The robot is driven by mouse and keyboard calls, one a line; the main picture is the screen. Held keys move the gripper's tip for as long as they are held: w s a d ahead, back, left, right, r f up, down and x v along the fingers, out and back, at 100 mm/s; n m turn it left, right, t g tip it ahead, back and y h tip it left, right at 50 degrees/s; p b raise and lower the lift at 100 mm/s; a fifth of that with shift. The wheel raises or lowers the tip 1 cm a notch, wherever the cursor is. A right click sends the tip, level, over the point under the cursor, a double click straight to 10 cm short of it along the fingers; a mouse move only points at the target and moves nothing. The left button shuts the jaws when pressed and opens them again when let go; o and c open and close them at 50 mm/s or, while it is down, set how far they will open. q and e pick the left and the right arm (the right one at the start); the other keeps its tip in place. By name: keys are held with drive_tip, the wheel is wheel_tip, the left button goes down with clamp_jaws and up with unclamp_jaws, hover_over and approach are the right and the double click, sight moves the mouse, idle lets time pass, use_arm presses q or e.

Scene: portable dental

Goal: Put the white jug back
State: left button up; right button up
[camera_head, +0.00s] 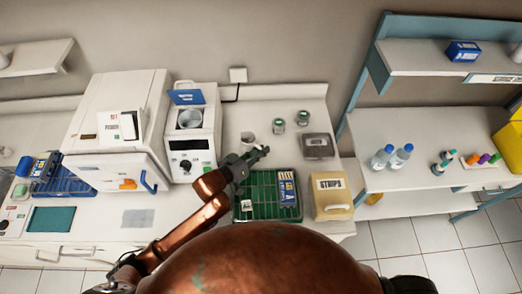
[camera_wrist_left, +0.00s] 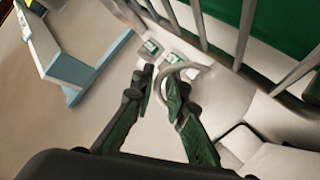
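The white jug (camera_head: 248,139) stands on the white counter behind the green wire rack, just beyond my left gripper (camera_head: 256,158). The gripper and arm hide part of it in the head view. In the left wrist view, the jug (camera_wrist_left: 226,95) is on the right, its curved handle (camera_wrist_left: 170,72) reaching toward the fingertips. My left gripper (camera_wrist_left: 157,92) is open there, with the fingers apart near the handle. The right finger overlaps the handle loop; I cannot tell whether it touches. My right gripper is not in view.
The green wire rack (camera_head: 243,209) holds a blue box (camera_head: 287,187). A yellow STRIPS box (camera_head: 332,194) stands to its right. Two small jars (camera_head: 303,118) and a grey-lidded box (camera_head: 318,146) are behind. A white machine (camera_head: 193,134) stands to the left.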

use_arm(q)
drive_tip(key=shift+o, duration=1.4)
drive_tip(key=v, duration=1.2)
drive_tip(key=shift+r+p, duration=0.1)
drive_tip(key=shift+p, duration=0.25)
